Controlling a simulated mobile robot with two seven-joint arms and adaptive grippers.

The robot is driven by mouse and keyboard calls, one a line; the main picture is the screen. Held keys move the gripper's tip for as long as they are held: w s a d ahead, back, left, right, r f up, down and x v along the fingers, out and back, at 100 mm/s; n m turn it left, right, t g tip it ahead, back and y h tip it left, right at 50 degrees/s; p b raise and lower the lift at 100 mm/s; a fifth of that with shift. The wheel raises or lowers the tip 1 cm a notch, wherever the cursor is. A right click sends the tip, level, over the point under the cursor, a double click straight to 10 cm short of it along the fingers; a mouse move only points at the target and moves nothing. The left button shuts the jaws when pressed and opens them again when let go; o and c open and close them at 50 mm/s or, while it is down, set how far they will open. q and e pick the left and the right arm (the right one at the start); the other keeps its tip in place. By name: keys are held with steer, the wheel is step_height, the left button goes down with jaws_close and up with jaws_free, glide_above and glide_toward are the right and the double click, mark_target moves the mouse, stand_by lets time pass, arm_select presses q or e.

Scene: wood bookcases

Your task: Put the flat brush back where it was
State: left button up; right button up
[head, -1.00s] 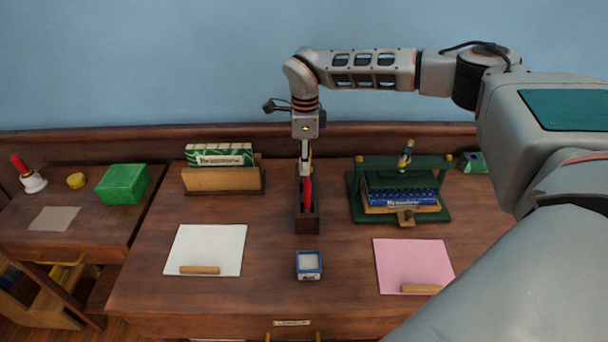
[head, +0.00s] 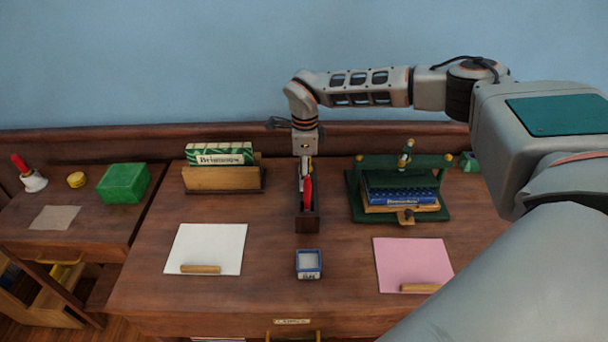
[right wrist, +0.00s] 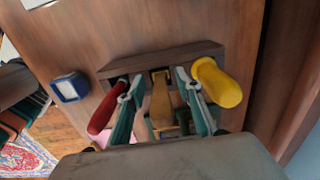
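The dark wooden tool holder (head: 306,224) stands at the back middle of the desk; its top also shows in the right wrist view (right wrist: 205,50). The flat brush, a tan wooden piece (right wrist: 161,103), is upright in the middle of the holder, between a red handle (right wrist: 103,113) and a yellow handle (right wrist: 217,83). My right gripper (right wrist: 160,78) points down over the holder. Its two teal fingers straddle the brush, with small gaps visible on both sides. The brush's lower end is hidden. My left gripper is not in view.
A small blue-rimmed box (head: 309,264) stands in front of the holder. White paper (head: 205,243) and pink paper (head: 410,260) lie on either side. A wooden book rack (head: 222,180) is left of the holder, a green press (head: 355,205) right. The wall is close behind.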

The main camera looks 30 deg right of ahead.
steer(key=shift+r, duration=0.55)
step_height(320, 180, up, 11)
steer(key=shift+r+b, duration=0.15)
steer(key=shift+b, duration=0.4)
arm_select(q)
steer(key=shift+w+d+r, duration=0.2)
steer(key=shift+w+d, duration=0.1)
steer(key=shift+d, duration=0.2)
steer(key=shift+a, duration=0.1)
